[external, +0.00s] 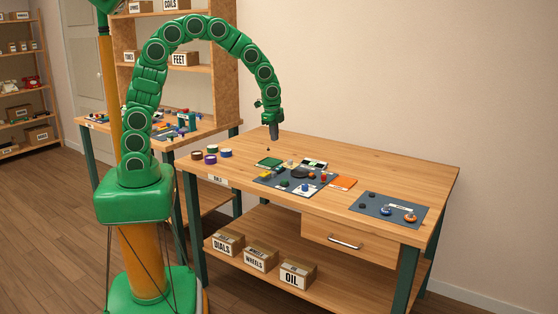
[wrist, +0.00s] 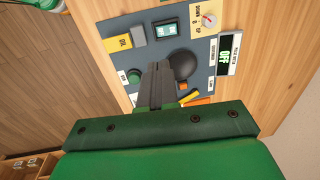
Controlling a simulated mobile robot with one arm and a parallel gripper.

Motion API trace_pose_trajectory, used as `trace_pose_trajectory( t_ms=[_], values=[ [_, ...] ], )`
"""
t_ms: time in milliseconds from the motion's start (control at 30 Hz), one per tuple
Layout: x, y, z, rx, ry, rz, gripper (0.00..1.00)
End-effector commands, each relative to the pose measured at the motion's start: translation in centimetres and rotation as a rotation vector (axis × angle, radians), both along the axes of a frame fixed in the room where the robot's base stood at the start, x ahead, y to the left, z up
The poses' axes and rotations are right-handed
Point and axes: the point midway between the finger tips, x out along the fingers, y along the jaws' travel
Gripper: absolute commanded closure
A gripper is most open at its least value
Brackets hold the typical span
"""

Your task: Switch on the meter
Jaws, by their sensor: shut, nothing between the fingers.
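The meter (wrist: 228,54) is a small dark box with a white label and a lit display reading "OFF". It sits at the right edge of the grey control panel (wrist: 202,48) in the wrist view. In the external view it seems to be the small black-and-white box (external: 314,164) at the panel's back edge.
On the workbench (external: 400,165), an orange pad (external: 342,183) lies beside the panel. A second dark panel (external: 385,210) with orange-and-blue parts is at the right. Several tape rolls (external: 210,150) stand at the left. Bare wood lies behind the panel.

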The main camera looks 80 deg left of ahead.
Motion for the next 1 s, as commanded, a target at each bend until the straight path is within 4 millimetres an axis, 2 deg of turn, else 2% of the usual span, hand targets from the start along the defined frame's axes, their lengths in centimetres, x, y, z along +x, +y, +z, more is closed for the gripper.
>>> trace_pose_trajectory(
  t_ms=[200, 567, 667, 1000],
  values=[
    [0.7, 1.3, 0.4, 0.04, -0.039, 0.002, 1.0],
    [0.8, 1.3, 0.0, 0.041, -0.041, 0.001, 1.0],
    [0.9, 1.5, -0.9, 0.042, -0.04, 0.001, 1.0],
    [1.6, 2.1, -5.7, 0.041, -0.041, 0.002, 1.0]
  ],
)
